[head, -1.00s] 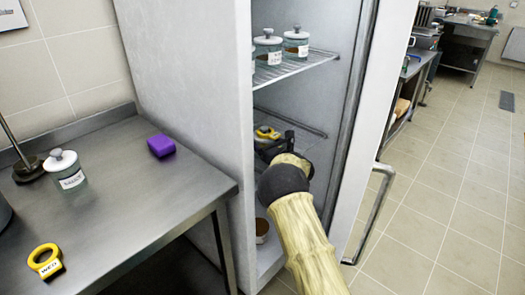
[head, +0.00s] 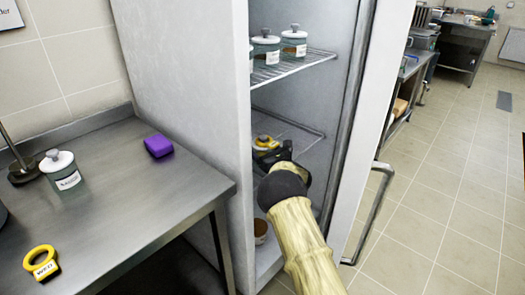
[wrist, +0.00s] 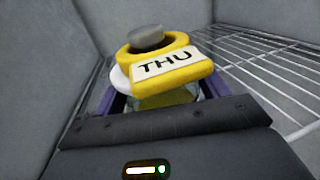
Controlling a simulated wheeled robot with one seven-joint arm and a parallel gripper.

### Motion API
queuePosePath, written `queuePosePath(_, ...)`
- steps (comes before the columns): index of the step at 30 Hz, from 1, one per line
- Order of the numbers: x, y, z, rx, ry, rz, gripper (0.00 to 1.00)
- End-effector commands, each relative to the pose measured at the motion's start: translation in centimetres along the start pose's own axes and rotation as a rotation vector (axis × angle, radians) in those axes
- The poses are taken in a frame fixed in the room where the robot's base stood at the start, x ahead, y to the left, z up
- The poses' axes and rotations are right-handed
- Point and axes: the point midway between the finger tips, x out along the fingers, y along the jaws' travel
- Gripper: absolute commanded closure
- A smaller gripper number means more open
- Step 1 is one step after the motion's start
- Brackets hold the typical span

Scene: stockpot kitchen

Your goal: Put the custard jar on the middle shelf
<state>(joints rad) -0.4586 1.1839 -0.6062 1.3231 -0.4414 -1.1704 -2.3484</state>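A glass jar with yellow contents (wrist: 165,101), a white lid and a yellow ring tag reading THU (wrist: 168,66) stands upright between my gripper's purple fingers (wrist: 163,100). The fingers appear closed on its sides. In the head view the jar's yellow tag (head: 265,142) shows inside the open fridge, just beyond my gripper (head: 271,155), whose fingers are largely hidden. The middle wire shelf (head: 301,130) is at about the jar's height; it also shows in the wrist view (wrist: 265,70). I cannot tell whether the jar touches the shelf.
The upper shelf (head: 310,62) holds several lidded jars (head: 293,43). A brown-filled container (head: 260,231) sits low in the fridge. The open door (head: 375,120) stands right of my arm. The counter at left holds a jar (head: 62,171), a purple block (head: 158,146) and a yellow ring tag (head: 41,262).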

Motion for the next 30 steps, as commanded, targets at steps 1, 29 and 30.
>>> queuePosePath(1, 0.0, 0.0, 0.0, 0.000, 0.001, 0.000, 0.16)
queuePosePath(29, -5.9, -0.1, 0.1, 0.000, 0.003, -0.003, 0.06)
queuePosePath(30, -6.3, -0.1, 0.2, 0.000, 0.002, -0.002, 0.06)
